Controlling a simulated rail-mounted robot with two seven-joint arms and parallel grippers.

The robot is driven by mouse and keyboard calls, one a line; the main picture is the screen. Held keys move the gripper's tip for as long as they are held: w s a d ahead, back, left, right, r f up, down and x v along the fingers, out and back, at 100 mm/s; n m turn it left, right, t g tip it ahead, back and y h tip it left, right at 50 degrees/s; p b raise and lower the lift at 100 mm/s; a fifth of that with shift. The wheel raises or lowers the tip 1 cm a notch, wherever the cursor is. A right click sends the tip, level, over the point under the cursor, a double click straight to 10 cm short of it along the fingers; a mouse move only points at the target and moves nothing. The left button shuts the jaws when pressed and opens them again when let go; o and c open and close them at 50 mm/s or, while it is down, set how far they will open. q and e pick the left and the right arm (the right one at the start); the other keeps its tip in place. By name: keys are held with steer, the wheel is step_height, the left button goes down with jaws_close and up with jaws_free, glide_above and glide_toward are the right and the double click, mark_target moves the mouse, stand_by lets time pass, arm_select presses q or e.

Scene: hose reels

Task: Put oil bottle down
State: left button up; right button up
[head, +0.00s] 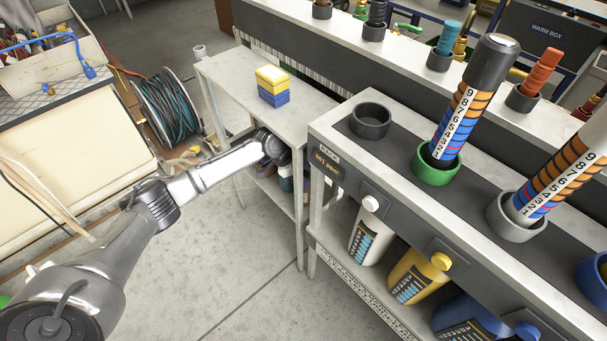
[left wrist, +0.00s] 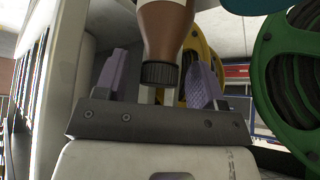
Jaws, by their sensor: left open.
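In the left wrist view a brown bottle (left wrist: 166,35) with a dark ribbed cap (left wrist: 160,74) shows between the two purple-grey fingers of my left gripper (left wrist: 159,82). The fingers are spread, with a gap on either side of the cap. The bottle's far end is cut off by the frame, so I cannot tell what it rests on. In the head view my left arm reaches under the top of the small white shelf unit (head: 219,73); the gripper (head: 279,153) is mostly hidden there. My right gripper is not in view.
A yellow and blue box (head: 272,86) sits on the shelf unit's top. To the right stands a rack (head: 333,121) with cups, striped tubes and, below, a white jug (head: 369,239) and a yellow jug (head: 417,277). A hose reel (head: 168,107) stands behind the arm. Green (left wrist: 290,75) reel-like discs show close by.

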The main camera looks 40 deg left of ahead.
arm_select(q)
steer(key=shift+s+a+r+p, duration=0.1)
steer(key=shift+s+r+p, duration=0.05)
steer(key=shift+r+p, duration=0.4)
steer(key=s+a+p, duration=0.3)
steer(key=s+a, duration=0.4)
steer(key=a, duration=0.2)
steer(key=s+d+f+g, duration=0.1)
steer(key=s+d+f, duration=0.4)
steer(key=s+d, duration=0.45)
steer(key=s+d+f+g, duration=0.1)
steer(key=s+d+f, duration=0.5)
steer(key=d, duration=0.7)
steer(key=s+d+r+n+y, duration=0.1)
steer(key=s+r+n+y, duration=0.1)
steer(key=s+r+n, duration=0.2)
steer(key=s+d+r+n+t+y, duration=0.1)
steer(key=s+r+n+y, duration=0.2)
steer(key=s, duration=0.7)
step_height(320, 180, up, 2)
steer(key=shift+s+d+r+n+t, duration=0.1)
steer(key=shift+s+d+n+t, duration=0.2)
steer(key=shift+n, duration=0.4)
steer(key=shift+w, duration=0.15)
